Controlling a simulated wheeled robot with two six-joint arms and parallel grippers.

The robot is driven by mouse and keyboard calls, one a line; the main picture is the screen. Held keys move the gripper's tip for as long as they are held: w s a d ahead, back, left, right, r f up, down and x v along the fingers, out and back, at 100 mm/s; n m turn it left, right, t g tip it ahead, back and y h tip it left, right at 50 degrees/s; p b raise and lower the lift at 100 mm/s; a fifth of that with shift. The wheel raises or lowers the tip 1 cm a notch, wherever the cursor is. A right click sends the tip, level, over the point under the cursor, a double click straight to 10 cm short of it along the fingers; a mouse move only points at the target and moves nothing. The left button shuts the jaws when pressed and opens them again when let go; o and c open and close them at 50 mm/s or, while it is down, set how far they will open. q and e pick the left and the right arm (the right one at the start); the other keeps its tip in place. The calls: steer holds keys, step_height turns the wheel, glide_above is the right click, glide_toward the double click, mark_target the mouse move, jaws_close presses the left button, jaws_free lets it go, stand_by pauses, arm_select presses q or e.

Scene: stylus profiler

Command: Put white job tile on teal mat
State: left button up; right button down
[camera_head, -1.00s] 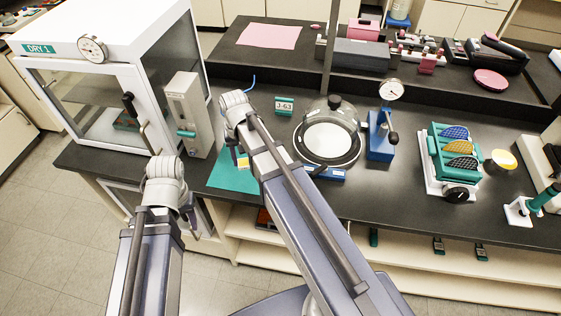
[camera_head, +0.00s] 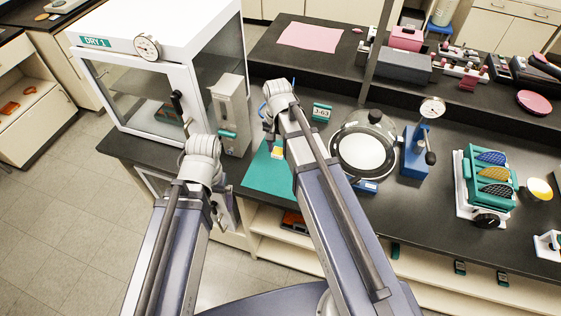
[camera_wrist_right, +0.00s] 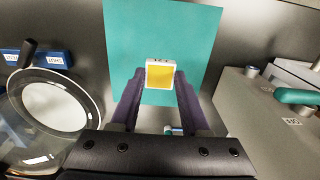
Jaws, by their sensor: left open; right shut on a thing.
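The white job tile (camera_wrist_right: 160,74), a small white square with a yellow face, is between the fingertips of my right gripper (camera_wrist_right: 159,82) in the right wrist view. My right gripper is shut on it, over the teal mat (camera_wrist_right: 120,40). I cannot tell whether the tile touches the mat. In the head view the teal mat (camera_head: 268,176) lies at the bench's front edge, and the yellow of the tile (camera_head: 277,151) shows beside my right wrist. My left gripper (camera_head: 228,218) hangs in front of the bench, open and mostly hidden by its wrist.
The white DRY 1 cabinet (camera_head: 150,100) and a grey upright device (camera_head: 231,112) stand left of the mat. The round glass-domed chamber (camera_head: 363,150), J-63 sign (camera_head: 322,112) and blue gauge stand (camera_head: 414,150) are to the right. Bare mat surrounds the tile.

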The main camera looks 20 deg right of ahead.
steer(key=shift+s+f+b, duration=0.1)
steer(key=shift+f+b, duration=0.1)
steer(key=shift+b, duration=0.1)
step_height(320, 180, down, 10)
steer(key=b, duration=0.9)
steer(key=shift+r+b, duration=0.2)
steer(key=shift+b, duration=0.1)
steer(key=shift+f, duration=0.15)
steer(key=shift+c, duration=1.9)
jaws_free()
step_height(320, 180, up, 12)
steer(key=p, duration=1.2)
steer(key=shift+r, duration=0.2)
